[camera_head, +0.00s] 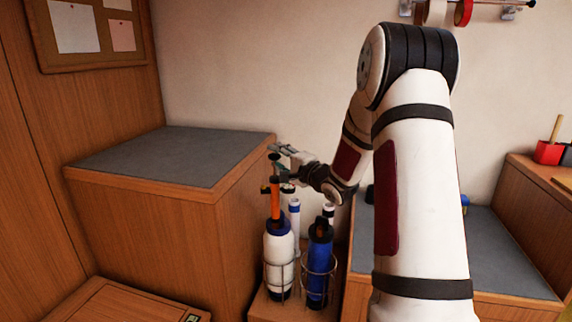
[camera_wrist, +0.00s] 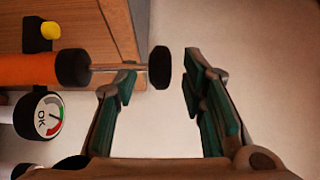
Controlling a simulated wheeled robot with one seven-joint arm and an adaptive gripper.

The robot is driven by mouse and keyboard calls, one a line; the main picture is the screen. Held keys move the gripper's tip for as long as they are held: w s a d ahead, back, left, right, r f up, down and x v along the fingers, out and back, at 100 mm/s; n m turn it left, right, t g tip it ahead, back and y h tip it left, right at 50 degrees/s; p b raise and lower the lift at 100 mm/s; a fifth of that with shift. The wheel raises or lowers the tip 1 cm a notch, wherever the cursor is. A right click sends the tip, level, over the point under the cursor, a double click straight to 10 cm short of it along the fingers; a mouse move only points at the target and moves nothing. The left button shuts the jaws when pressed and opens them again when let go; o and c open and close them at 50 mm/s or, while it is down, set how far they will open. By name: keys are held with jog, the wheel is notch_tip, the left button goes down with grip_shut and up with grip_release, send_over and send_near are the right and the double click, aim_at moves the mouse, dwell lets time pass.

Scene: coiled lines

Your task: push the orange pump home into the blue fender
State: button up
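The orange pump (camera_head: 275,198) stands upright at the top of a white fender with a blue collar (camera_head: 279,252). A blue fender with a dark top (camera_head: 317,270) stands just right of it. In the wrist view the pump's orange barrel (camera_wrist: 28,69) lies at left, with a metal rod (camera_wrist: 108,68) drawn out of its black cap and ending in a black knob (camera_wrist: 160,67). My gripper (camera_head: 277,159) is open at the pump's top. In the wrist view the knob shows between the spread fingers, apart from the right one. The rod overlaps the left finger; contact cannot be told.
Wire holders surround both fenders. White tubes with blue ends (camera_head: 295,215) stand behind. A grey-topped wooden cabinet (camera_head: 165,160) is close on the left. Space above the pump is clear.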

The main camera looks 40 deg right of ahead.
jog(key=shift+w, duration=0.25)
grip_shut()
jog(key=shift+r, duration=0.15)
jog(key=shift+r+p, duration=3.15)
jog(key=shift+p, duration=0.25)
